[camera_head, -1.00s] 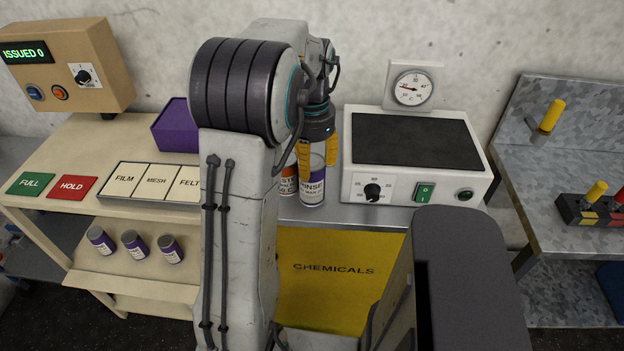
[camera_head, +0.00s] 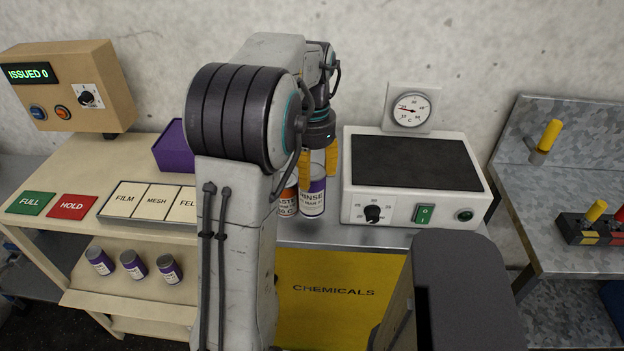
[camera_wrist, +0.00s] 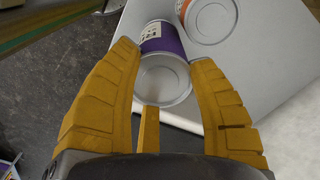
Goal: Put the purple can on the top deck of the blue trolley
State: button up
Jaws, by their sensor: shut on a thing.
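The purple can (camera_head: 312,197), white with a purple band and the word RINSE, is upright between the yellow fingers of my gripper (camera_head: 318,168). The gripper is shut on it and appears to hold it slightly above the grey counter. In the wrist view the can (camera_wrist: 163,42) sits between the two fingers of my gripper (camera_wrist: 163,62), its pale round top towards the camera. An orange-labelled can (camera_head: 288,200) stands close beside it on the left, partly hidden by my arm. I cannot make out the blue trolley for certain.
A white hot plate (camera_head: 415,175) stands right of the can. The cream cart (camera_head: 95,185) at left carries a purple box (camera_head: 175,147), labelled tiles and small purple cans below. A metal bench (camera_head: 560,250) is at right. A yellow CHEMICALS panel (camera_head: 333,290) is below the counter.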

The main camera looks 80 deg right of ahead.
notch_tip(320, 180, up, 14)
jog(key=p, duration=0.2)
jog(key=shift+r+p, duration=0.25)
jog(key=shift+p, duration=0.1)
